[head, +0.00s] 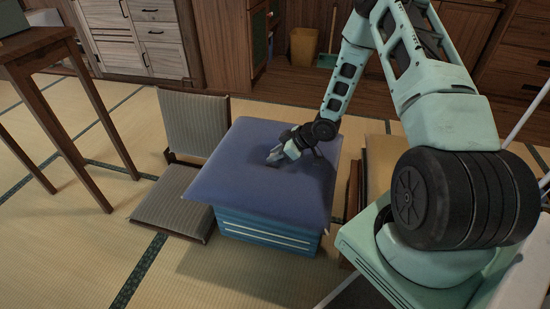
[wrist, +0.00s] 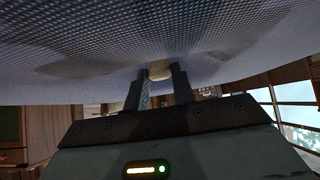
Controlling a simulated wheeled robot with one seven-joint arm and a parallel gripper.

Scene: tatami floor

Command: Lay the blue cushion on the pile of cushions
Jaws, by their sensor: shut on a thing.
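The blue cushion (head: 262,170) is broad and flat and shows from above in the head view. It is over a blue, pale-striped block (head: 265,238); whether it rests on it or hangs just above is unclear. My gripper (head: 275,157) is at the middle of the cushion's top, shut on it. In the wrist view the cushion's woven cloth (wrist: 160,35) fills the top, and my fingers (wrist: 159,85) close around a small pale bit at the cloth. I cannot make out a separate pile of cushions; the striped block's layers are hard to tell.
A legless chair (head: 172,200) with grey striped padding stands close at the cushion's left. A wooden table (head: 50,75) is at far left. A tan thing (head: 384,160) is partly hidden behind my arm. Cabinets and a yellow bin (head: 304,46) line the back.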

